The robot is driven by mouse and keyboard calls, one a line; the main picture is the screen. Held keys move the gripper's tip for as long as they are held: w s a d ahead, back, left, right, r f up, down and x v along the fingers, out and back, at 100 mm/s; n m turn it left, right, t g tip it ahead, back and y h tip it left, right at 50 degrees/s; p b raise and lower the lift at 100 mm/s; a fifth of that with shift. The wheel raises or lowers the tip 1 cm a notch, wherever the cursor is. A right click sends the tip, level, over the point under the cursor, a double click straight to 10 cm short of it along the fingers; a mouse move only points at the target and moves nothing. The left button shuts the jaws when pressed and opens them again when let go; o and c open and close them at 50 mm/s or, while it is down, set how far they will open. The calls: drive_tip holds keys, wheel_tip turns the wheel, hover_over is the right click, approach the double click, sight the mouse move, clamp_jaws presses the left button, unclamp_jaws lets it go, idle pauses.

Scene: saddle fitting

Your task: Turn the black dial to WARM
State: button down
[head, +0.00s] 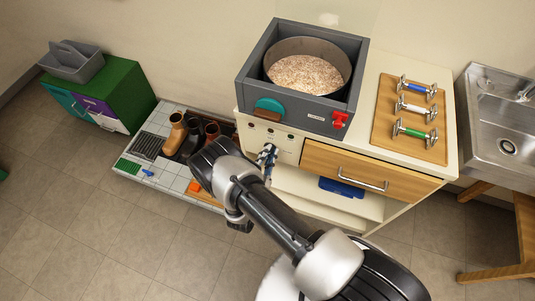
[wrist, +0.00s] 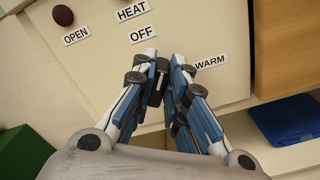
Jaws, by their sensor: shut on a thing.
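The black dial (wrist: 156,86) is on the pale cabinet front (wrist: 215,22) in the wrist view, mostly hidden between my fingers. My gripper (wrist: 165,68) is shut on it, one blue-and-white finger on each side. The label OFF (wrist: 142,35) is just above the fingertips, HEAT (wrist: 132,10) is higher, and WARM (wrist: 210,62) is to the right. I cannot tell which label the dial points to. In the head view my gripper (head: 268,157) is against the cabinet front below the grey box, and the dial is hidden there.
A dark red button (wrist: 63,15) sits beside the OPEN label (wrist: 76,37). The grey box with a grain-filled pot (head: 308,75) stands above. A drawer (head: 350,172) is right of the panel, with a blue folded cloth (head: 342,188) below. Boots (head: 178,130) stand on a floor tray at left.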

drive_tip(key=m, duration=0.7)
drive_tip(key=f+m, duration=0.1)
drive_tip(key=m, duration=0.3)
drive_tip(key=shift+s+d, duration=0.1)
drive_tip(key=shift+d, duration=0.15)
drive_tip(key=shift+m, duration=0.3)
drive_tip(key=c, duration=1.6)
unclamp_jaws()
drive_tip(key=shift+s, duration=0.1)
drive_tip(key=v, duration=1.2)
drive_tip(key=shift+r, duration=0.1)
